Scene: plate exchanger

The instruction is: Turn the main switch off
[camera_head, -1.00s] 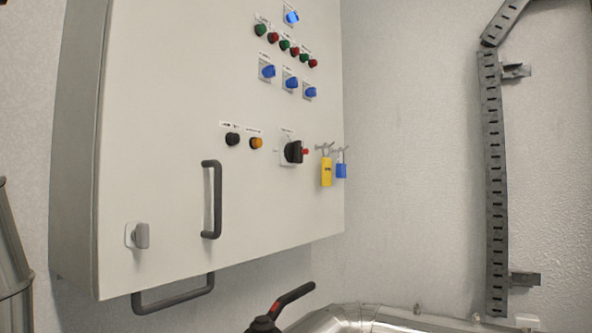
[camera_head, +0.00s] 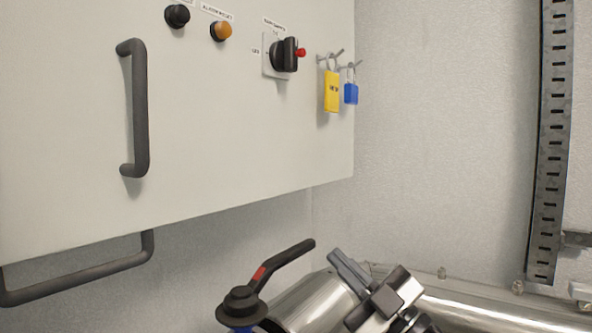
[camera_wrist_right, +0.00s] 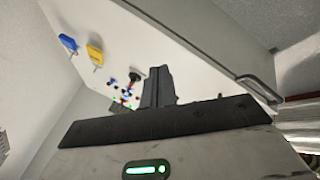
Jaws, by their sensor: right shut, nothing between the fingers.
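The main switch (camera_head: 284,54) is a black rotary knob on a pale square plate on the cabinet front, with a red piece at its right. Its grip stands roughly upright; a label at its left seems to read OFF. My right gripper (camera_head: 345,268) is below and right of the switch, near the silver pipe, apart from the cabinet. In the right wrist view its fingers (camera_wrist_right: 158,86) are together and empty, and the black switch knob (camera_wrist_right: 136,74) shows beyond them. My left gripper is not in view.
A yellow padlock (camera_head: 332,91) and a blue padlock (camera_head: 351,93) hang on hooks right of the switch. A black cabinet handle (camera_head: 140,110) is at left. A black valve lever (camera_head: 280,262) and silver pipe (camera_head: 470,303) lie below.

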